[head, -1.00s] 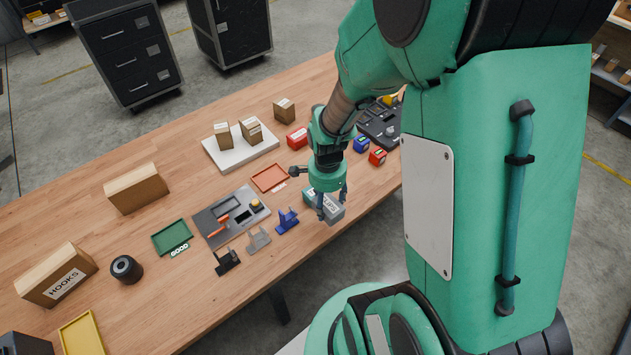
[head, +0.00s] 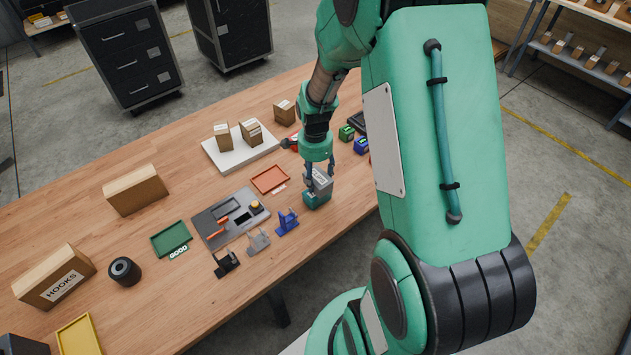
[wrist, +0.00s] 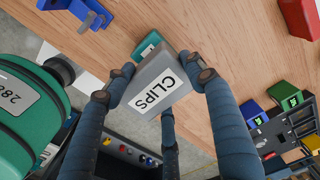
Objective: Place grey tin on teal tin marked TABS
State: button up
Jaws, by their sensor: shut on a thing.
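The grey tin (head: 322,183), with a white label reading CLIPS in the wrist view (wrist: 168,80), is held between the fingers of my gripper (head: 319,178). The gripper is shut on it. The teal tin (head: 315,202) stands on the table below and partly behind the grey tin. In the wrist view only an edge of the teal tin (wrist: 146,46) shows past the grey tin. Its TABS label cannot be read here. I cannot tell whether the two tins touch.
A blue holder (head: 287,222) stands left of the tins, near the front edge. An orange tray (head: 270,179) and a grey tool board (head: 211,229) lie further left. Blue (head: 361,146) and green (head: 346,132) small boxes stand behind to the right. Table right of the tins is bare.

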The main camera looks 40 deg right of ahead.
aim_at(315, 181)
jog(key=shift+w+d, duration=0.15)
jog(key=shift+w, duration=0.25)
jog(key=shift+f+b, duration=0.35)
jog(key=shift+f, duration=1.45)
jog(key=shift+f, duration=0.15)
jog(key=o, duration=1.6)
notch_tip(315, 181, up, 12)
jog(key=shift+r+p, duration=0.15)
jog(key=shift+p, duration=0.7)
